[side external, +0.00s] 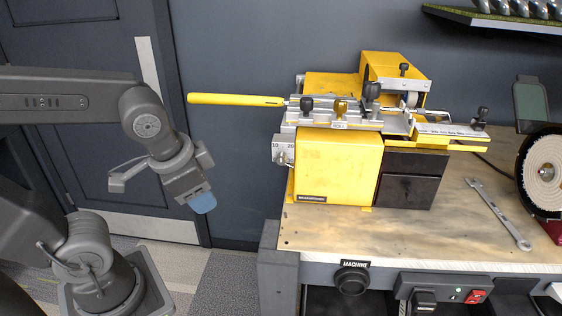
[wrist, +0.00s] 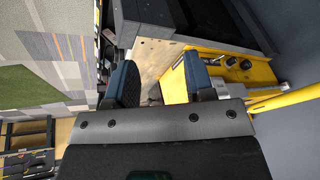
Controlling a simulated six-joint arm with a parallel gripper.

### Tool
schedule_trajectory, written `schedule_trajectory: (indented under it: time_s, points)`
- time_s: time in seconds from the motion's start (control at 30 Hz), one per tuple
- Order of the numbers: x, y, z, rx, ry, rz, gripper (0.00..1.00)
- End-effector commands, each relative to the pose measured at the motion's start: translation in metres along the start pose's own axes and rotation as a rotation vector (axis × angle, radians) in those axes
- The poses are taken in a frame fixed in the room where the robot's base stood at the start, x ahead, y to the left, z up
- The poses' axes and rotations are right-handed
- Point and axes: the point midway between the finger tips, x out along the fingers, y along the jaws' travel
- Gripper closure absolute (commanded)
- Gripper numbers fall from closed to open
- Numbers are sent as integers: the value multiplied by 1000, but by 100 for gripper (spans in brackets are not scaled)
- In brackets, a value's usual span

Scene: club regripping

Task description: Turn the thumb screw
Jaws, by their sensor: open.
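The yellow machine (side external: 338,165) stands on the bench, with several upright screw knobs along its top clamp. A black knob (side external: 306,104) is at the left, a brass-coloured knob (side external: 341,108) beside it and another black knob (side external: 372,91) further right. I cannot tell which is the thumb screw. A club with a yellow grip (side external: 235,99) lies level through the clamp, its grip sticking out left. My gripper (side external: 203,203) is off the bench's left side, below the grip, pointing down and touching nothing. In the wrist view its blue fingers (wrist: 160,78) are apart and empty.
The wooden bench top (side external: 330,230) is bare in front of the machine. A wrench (side external: 500,214) lies at the right, near a round buffing wheel (side external: 545,170). A shelf with club heads (side external: 510,14) is at upper right. Free space lies between my gripper and the bench.

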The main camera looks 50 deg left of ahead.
Motion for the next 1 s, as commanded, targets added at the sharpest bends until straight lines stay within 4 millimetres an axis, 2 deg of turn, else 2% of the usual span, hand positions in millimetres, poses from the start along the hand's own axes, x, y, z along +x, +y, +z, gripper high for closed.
schedule_trajectory:
  time_s: [0.13,0.27,0.4,0.53,0.7,0.8,0.9,1.0]
  points:
    - [29,-3,10,440,-258,-157,51]
    - [44,-12,4,841,-458,-353,51]
    - [54,-10,-24,1248,-630,-618,51]
    - [59,10,-58,1554,-732,-893,51]
    - [60,44,-89,1778,-779,-1179,51]
    - [60,56,-97,1830,-786,-1264,51]
    - [61,57,-101,1843,-788,-1294,51]
    - [64,48,-106,1842,-788,-1293,51]
